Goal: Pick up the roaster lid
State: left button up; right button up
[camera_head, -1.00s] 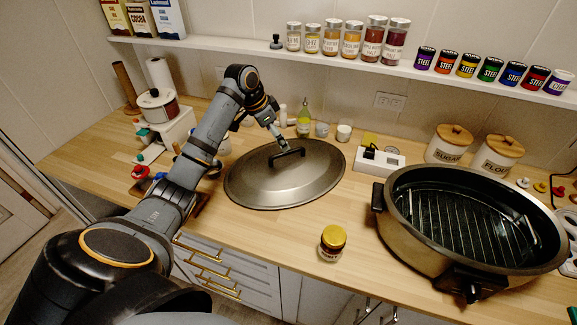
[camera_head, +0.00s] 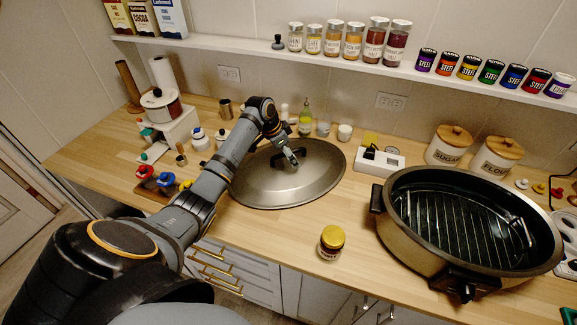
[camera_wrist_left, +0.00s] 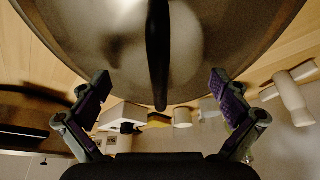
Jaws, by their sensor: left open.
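The roaster lid (camera_head: 312,185) is a large oval metal lid lying on the wooden counter. Its dark handle (camera_head: 283,155) stands at the middle of its top. My left gripper (camera_head: 291,158) is just above the lid at the handle, and it partly hides the handle in the head view. In the left wrist view the lid (camera_wrist_left: 215,50) fills the top, and the handle (camera_wrist_left: 158,55) points down between the two spread fingers (camera_wrist_left: 160,100). The fingers are open, with a gap on each side of the handle. My right gripper is not in view.
The open roaster (camera_head: 400,235) with a rack inside stands to the right of the lid. A yellow-capped jar (camera_head: 331,243) stands at the front. Small bottles (camera_head: 305,118) and a white box (camera_head: 380,160) stand behind the lid. A shelf (camera_head: 350,65) with jars runs along the wall.

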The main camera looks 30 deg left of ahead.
pick_arm(q)
jog(key=shift+s, duration=0.1)
grip_shut()
dwell(0.3)
